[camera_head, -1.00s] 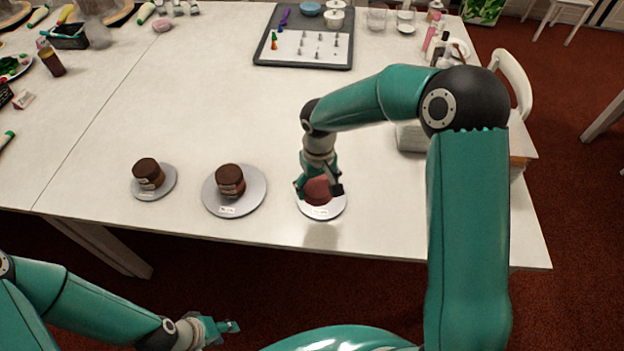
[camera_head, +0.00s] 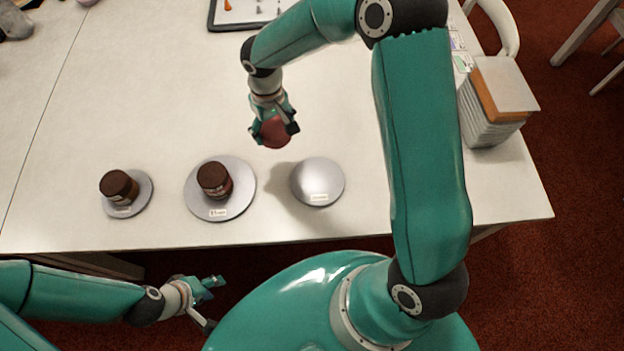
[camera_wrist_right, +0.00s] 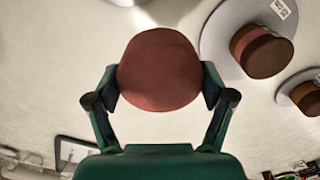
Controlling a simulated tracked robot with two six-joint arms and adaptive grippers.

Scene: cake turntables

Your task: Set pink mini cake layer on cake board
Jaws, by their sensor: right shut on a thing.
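My right gripper (camera_head: 274,130) is shut on a round reddish-pink mini cake layer (camera_head: 275,133). It holds the layer in the air, left of and behind the bare round silver board (camera_head: 317,190) with a small label. The wrist view shows the layer (camera_wrist_right: 159,70) between both fingers. A larger silver round (camera_head: 235,204) in the middle carries a dark brown layered cake (camera_head: 214,180). A smaller silver round (camera_head: 141,200) at the left carries another brown layered cake (camera_head: 119,187). My left gripper (camera_head: 209,301) is open and empty, in front of the table edge.
A stack of boards or boxes (camera_head: 494,115) stands at the right table edge. A white chair (camera_head: 497,25) is at the back right.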

